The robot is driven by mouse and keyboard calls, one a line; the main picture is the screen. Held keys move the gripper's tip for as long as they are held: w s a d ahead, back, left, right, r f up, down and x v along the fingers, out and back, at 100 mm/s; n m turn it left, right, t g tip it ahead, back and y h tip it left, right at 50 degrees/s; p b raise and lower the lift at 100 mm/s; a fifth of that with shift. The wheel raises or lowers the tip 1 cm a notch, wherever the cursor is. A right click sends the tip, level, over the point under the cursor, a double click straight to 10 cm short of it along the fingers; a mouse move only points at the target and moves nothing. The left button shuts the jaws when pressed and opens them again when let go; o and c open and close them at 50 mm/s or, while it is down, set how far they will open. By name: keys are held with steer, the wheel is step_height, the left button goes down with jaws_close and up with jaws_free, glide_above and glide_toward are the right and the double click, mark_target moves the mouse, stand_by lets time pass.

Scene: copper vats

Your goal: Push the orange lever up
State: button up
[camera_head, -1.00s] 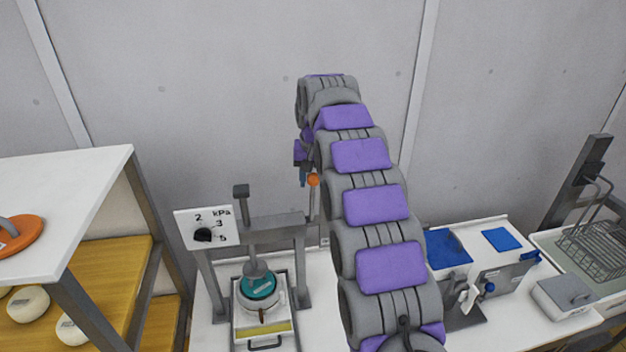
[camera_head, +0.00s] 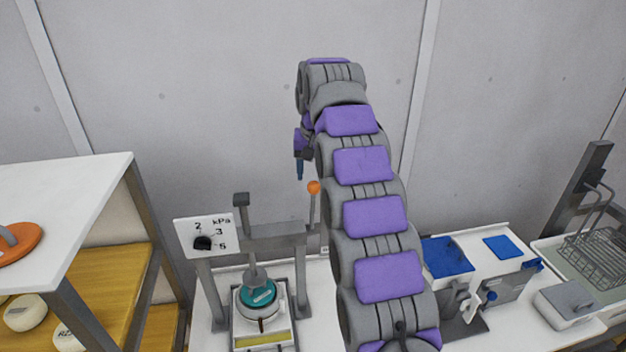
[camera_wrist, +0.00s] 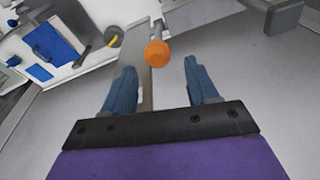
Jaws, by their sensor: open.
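The orange lever knob (camera_head: 314,187) tops a thin grey rod at the right end of the press frame (camera_head: 275,236). In the wrist view the orange knob (camera_wrist: 157,53) lies beyond the fingertips, roughly in line with the gap between them. My gripper (camera_head: 300,172) hangs just above and slightly left of the knob in the head view, with its blue fingers pointing down. In the wrist view my gripper (camera_wrist: 158,72) has its two blue fingers spread apart with nothing between them. It appears apart from the knob.
A dial panel (camera_head: 206,237) marked kPa stands left of the press. A teal-lidded pot (camera_head: 259,292) sits under the press. A white shelf table (camera_head: 66,190) stands at left. Blue-topped equipment (camera_head: 447,256) and a wire basket (camera_head: 598,252) are at right. The wall stands behind.

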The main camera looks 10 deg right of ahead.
step_height(320, 180, up, 12)
steer(key=s+p, duration=0.2)
steer(key=p, duration=0.6)
steer(key=shift+p, duration=0.4)
steer(key=shift+f, duration=0.15)
steer(key=s+f+n+g+b, duration=0.1)
steer(key=s+f+b, duration=1.2)
steer(key=s+f, duration=0.7)
steer(key=s+f+n+g+b, duration=0.1)
steer(key=s+f+g+b, duration=0.1)
steer(key=s+f+b, duration=1.1)
steer(key=s+f, duration=0.4)
steer(key=s, duration=0.3)
steer(key=s+f, duration=0.4)
steer(key=s, duration=0.4)
steer(key=shift+g, duration=0.3)
